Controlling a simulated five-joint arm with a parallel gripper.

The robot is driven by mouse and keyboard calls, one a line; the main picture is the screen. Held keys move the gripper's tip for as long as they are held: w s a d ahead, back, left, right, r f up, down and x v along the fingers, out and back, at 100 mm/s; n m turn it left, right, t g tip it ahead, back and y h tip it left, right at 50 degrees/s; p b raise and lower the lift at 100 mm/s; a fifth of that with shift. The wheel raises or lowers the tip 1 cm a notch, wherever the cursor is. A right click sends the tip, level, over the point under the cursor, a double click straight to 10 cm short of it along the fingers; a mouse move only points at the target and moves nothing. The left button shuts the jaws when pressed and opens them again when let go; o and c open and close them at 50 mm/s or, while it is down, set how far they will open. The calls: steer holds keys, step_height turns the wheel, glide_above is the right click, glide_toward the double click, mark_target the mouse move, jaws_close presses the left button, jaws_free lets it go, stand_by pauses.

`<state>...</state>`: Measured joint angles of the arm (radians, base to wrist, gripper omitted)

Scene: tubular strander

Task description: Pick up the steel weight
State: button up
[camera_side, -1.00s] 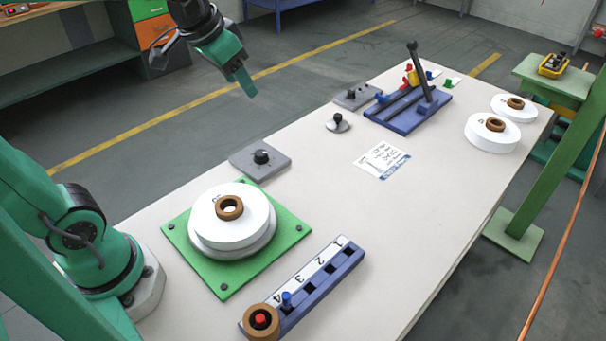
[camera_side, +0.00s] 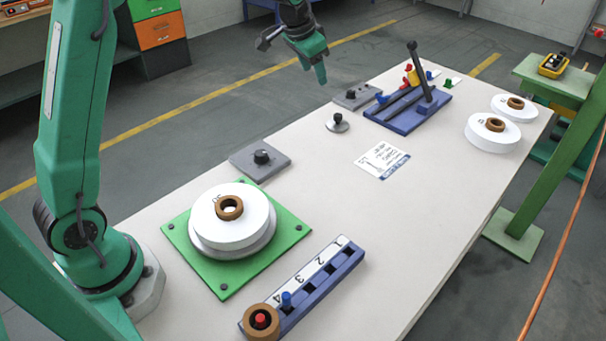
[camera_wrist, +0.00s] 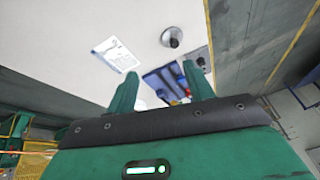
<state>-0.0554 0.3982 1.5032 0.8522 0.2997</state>
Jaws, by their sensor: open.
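The steel weight (camera_side: 337,123) is a small round silver disc with a dark knob on top. It stands upright on the white table, near its far-left edge. It also shows in the wrist view (camera_wrist: 172,37), beyond my fingertips and upper right of centre. My gripper (camera_side: 322,76) is above and slightly left of the weight in the side view, well clear of it. In the wrist view my gripper's (camera_wrist: 162,85) two green fingers are spread apart with nothing held between them.
A blue lever block (camera_side: 410,108) with an upright black lever stands right of the weight. Grey knob plates (camera_side: 357,96) (camera_side: 260,158) sit on either side. A printed card (camera_side: 381,160) lies in front. White reels (camera_side: 492,134) stand at the right. Bare table surrounds the weight's near side.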

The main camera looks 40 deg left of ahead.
steer(key=m, duration=0.1)
glide_toward(337, 116)
steer(key=shift+x, duration=2.05)
steer(key=shift+d, duration=0.1)
steer(key=shift+x, duration=2.55)
steer(key=shift+w, duration=0.1)
jaws_close()
steer(key=shift+r, duration=0.2)
